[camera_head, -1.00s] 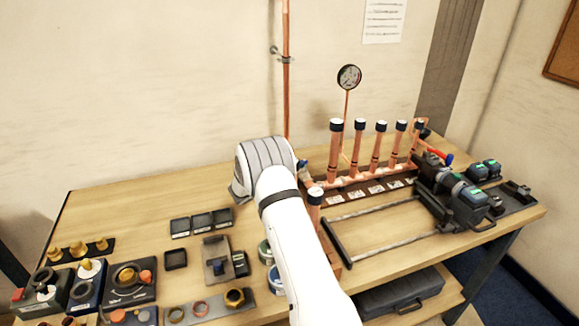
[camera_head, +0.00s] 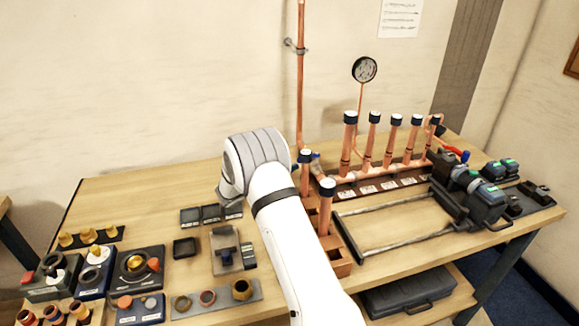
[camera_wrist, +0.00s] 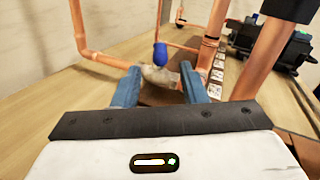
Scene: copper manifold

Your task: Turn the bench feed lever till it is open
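A lever with a blue rounded grip (camera_wrist: 160,54) stands up from a dull metal valve body (camera_wrist: 160,77) on the copper pipe in the wrist view. In the head view a small bit of blue (camera_head: 316,155) shows beside the front copper post, just right of my wrist; I take it for the same grip. My gripper (camera_wrist: 160,84) has its two blue-grey fingers apart, one on each side of the valve body in the picture. The blue grip appears beyond and above the fingertips. I cannot tell whether the fingers touch anything. In the head view my arm hides the gripper.
Upright copper pipes with dark caps (camera_head: 349,145) stand close to the right of my wrist. A gauge (camera_head: 364,69) and a red-and-blue handle (camera_head: 463,155) are farther back. A metal frame (camera_head: 400,245) lies at right. Small trays and fittings (camera_head: 215,296) fill the left bench.

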